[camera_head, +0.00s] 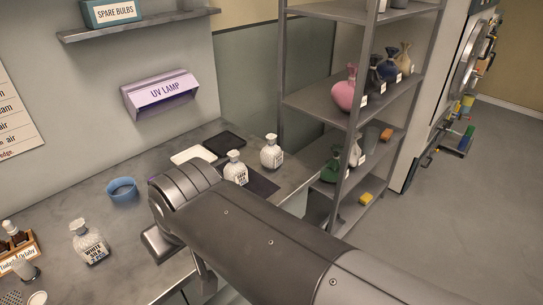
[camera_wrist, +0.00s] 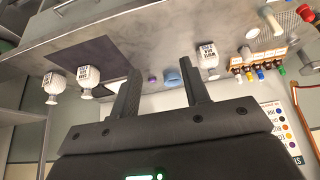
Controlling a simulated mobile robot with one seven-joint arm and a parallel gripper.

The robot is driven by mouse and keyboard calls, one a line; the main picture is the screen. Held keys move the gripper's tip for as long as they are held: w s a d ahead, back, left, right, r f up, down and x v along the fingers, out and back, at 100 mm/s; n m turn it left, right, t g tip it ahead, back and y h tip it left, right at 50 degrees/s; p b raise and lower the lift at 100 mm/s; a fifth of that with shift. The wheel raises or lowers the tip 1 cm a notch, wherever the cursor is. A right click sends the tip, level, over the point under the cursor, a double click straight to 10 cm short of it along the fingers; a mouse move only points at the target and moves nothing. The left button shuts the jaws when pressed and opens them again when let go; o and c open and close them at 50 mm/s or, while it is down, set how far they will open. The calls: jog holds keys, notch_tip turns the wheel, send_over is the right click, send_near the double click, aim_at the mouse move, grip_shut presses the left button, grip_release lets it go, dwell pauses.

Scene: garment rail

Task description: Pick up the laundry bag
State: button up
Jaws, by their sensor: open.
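Several tied cloth bags stand on the shelf rack in the head view: a pink bag (camera_head: 345,90), a blue bag (camera_head: 387,68), a tan bag (camera_head: 403,59) and a green bag (camera_head: 331,168), with a dark one and a pale one (camera_head: 355,152) partly hidden. Small tags hang by them; I cannot read which is the laundry bag. My gripper (camera_wrist: 161,82) is open in the wrist view, its two fingers apart with nothing between them. It is over the counter, left of the rack, away from the bags. In the head view my arm hides most of it.
A purple UV lamp (camera_head: 160,92) is on the wall. The rack (camera_head: 315,102) has posts and shelves around the bags. Open floor (camera_head: 480,200) lies at right.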

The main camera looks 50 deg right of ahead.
jog(key=shift+o, duration=0.3)
jog(key=w+d+r+m+h, duration=0.15)
jog(key=w+d+r, duration=0.25)
jog(key=w+d, duration=0.55)
jog(key=m+g+h, duration=0.1)
jog(key=m+g, duration=0.1)
jog(key=m, duration=0.4)
send_near(271, 138)
jog(key=x, duration=1.1)
jog(key=shift+d+f, duration=0.15)
jog(key=shift+f, duration=0.2)
jog(key=shift+c, duration=0.4)
grip_shut()
